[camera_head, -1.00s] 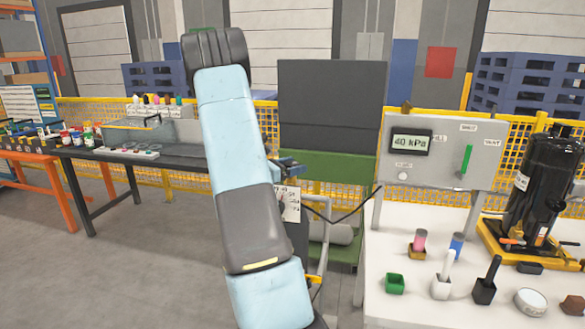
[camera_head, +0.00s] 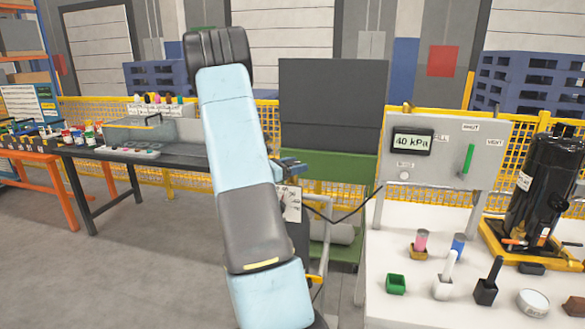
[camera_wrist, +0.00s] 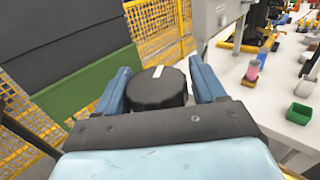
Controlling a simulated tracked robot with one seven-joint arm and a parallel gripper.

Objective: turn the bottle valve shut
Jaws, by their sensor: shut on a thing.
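A round black valve knob (camera_wrist: 158,88) with a white mark on its top shows in the wrist view. My gripper (camera_wrist: 160,86) has its two blue fingers on either side of the knob and is shut on it. The white mark points up and slightly right, away from my palm. In the head view my arm covers most of this spot, and only a bit of my gripper (camera_head: 288,167) shows to the right of the arm. A white tag with dark print (camera_head: 291,203) hangs just below my gripper.
A grey panel (camera_head: 455,158) with a display reading 40 kPa and a green lever stands at the right. The white table (camera_head: 400,312) before it holds a black compressor (camera_head: 540,185), a green box (camera_head: 396,284) and several small items. A dark bench stands left, with open floor before it.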

